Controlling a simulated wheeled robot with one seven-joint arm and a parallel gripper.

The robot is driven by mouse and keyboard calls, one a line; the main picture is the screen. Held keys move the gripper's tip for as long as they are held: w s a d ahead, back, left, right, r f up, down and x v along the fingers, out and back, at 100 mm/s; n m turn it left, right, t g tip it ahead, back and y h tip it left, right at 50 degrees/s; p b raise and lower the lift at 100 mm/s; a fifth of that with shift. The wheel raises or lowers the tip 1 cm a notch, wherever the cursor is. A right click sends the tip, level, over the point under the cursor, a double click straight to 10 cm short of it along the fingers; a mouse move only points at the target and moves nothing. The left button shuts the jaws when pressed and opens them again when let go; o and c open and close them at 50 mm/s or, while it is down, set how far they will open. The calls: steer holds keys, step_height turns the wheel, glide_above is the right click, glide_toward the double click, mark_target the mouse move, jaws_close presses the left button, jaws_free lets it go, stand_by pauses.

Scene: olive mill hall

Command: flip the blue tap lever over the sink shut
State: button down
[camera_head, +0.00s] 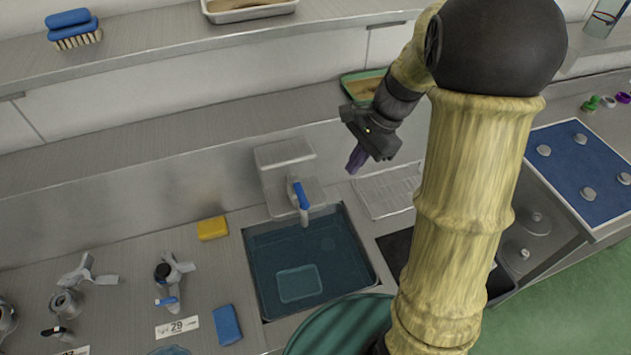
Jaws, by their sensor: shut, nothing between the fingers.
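The blue tap lever (301,195) is on the tap over the sink, in the middle of the head view. The lever's exact angle is hard to tell from this view.
A yellow sponge (212,228) and a blue block (227,325) lie left of the sink. Metal valve fittings (172,270) stand further left. A ribbed drainer (388,190) lies right of the sink. A shelf (150,65) runs along the back.

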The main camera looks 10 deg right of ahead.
steer(key=shift+w+a+r+m+y, duration=0.2)
steer(key=shift+w+r+m+y, duration=0.6)
steer(key=shift+w+r+m, duration=0.35)
steer(key=shift+f, duration=0.25)
steer(key=p, duration=0.3)
glide_toward(300, 193)
step_height(300, 193, down, 3)
steer(key=s+d, duration=0.1)
steer(key=d, duration=0.1)
steer(key=a+f+p, duration=0.1)
steer(key=s+a+f, duration=0.1)
steer(key=a+f, duration=0.1)
steer(key=shift+a+f+p, duration=0.1)
steer(key=shift+a+p, duration=0.25)
